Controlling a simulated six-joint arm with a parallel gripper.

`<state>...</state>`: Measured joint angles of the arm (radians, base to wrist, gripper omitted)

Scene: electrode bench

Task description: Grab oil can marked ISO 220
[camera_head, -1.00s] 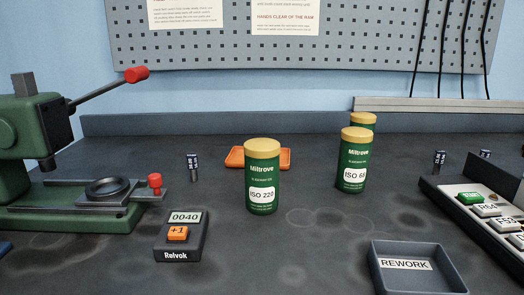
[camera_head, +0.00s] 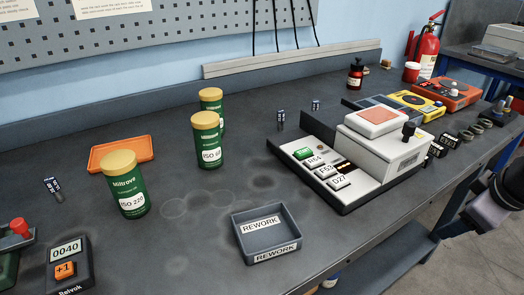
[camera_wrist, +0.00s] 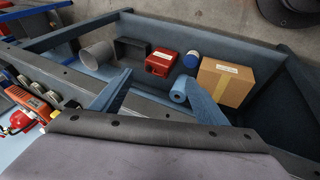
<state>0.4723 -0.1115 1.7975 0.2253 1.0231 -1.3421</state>
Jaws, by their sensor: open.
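The oil can marked ISO 220 (camera_head: 126,185), green with a yellow lid, stands upright on the bench at the left of the head view. A matching can marked ISO 68 (camera_head: 207,142) stands to its right and farther back. A third can (camera_head: 211,97) is mostly hidden behind that one, its label unseen. My gripper (camera_wrist: 159,78) is open and empty in the wrist view, its two blue fingers spread above a lower shelf. The cans are outside the wrist view. In the head view, part of my arm is at the right edge, far from the cans.
An orange tray (camera_head: 108,147) lies just behind the ISO 220 can. A counter (camera_head: 67,262) is in front-left of it. A REWORK tray (camera_head: 240,245) and a button panel (camera_head: 337,184) are to the right. A cardboard box (camera_wrist: 225,83) shows below my gripper.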

